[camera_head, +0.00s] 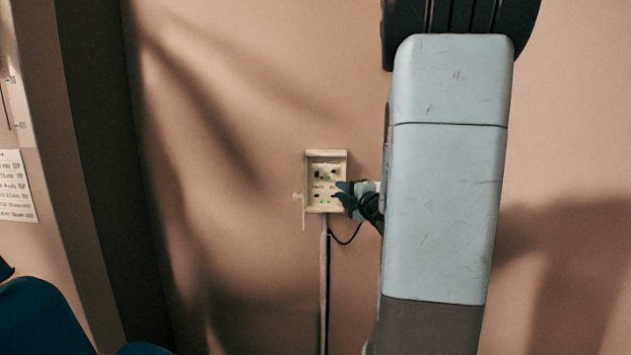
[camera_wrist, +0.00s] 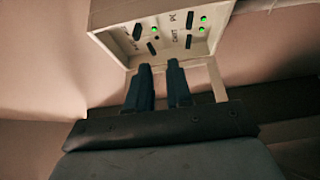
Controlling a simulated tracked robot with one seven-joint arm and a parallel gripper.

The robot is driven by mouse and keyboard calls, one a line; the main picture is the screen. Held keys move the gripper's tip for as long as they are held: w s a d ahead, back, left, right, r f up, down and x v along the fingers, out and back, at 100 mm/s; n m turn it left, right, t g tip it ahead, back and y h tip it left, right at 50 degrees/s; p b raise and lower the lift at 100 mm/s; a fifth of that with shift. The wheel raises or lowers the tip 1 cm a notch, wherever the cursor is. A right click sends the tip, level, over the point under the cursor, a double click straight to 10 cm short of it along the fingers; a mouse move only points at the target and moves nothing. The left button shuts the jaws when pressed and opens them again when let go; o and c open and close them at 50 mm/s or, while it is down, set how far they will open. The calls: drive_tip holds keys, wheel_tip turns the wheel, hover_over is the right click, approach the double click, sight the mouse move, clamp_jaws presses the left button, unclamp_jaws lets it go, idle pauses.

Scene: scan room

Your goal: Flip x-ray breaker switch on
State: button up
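A small pale breaker box (camera_head: 340,155) is mounted on the wall, open at the front. It also shows in the wrist view (camera_wrist: 105,14), with several dark switches, small labels and green lights on its panel. One dark switch (camera_wrist: 190,22) is at the upper right beside a lit green light (camera_wrist: 203,19). I cannot read which switch is the x-ray one. My gripper (camera_head: 337,190) is at the lower right of the box front. In the wrist view, its two dark fingers (camera_wrist: 159,65) are a little apart with nothing between them, near the box's lower edge. Contact with a switch cannot be told.
A conduit (camera_head: 324,270) and a black cable (camera_head: 347,238) run down from the box. A dark blue chair-like object (camera_head: 40,320) is at the lower left. A printed sheet (camera_head: 14,187) hangs at the left. The wall left of the box is clear.

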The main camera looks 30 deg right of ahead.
sight(318, 177)
drive_tip(key=s+d+f+n+t+y, duration=0.2)
drive_tip(key=s+n+y, duration=0.1)
drive_tip(key=n+y, duration=0.15)
drive_tip(key=shift+n, duration=0.45)
drive_tip(key=x, duration=1.3)
drive_tip(key=shift+w+a+r, duration=0.1)
drive_tip(key=shift+w, duration=0.1)
drive_tip(key=shift+c, duration=0.5)
clamp_jaws()
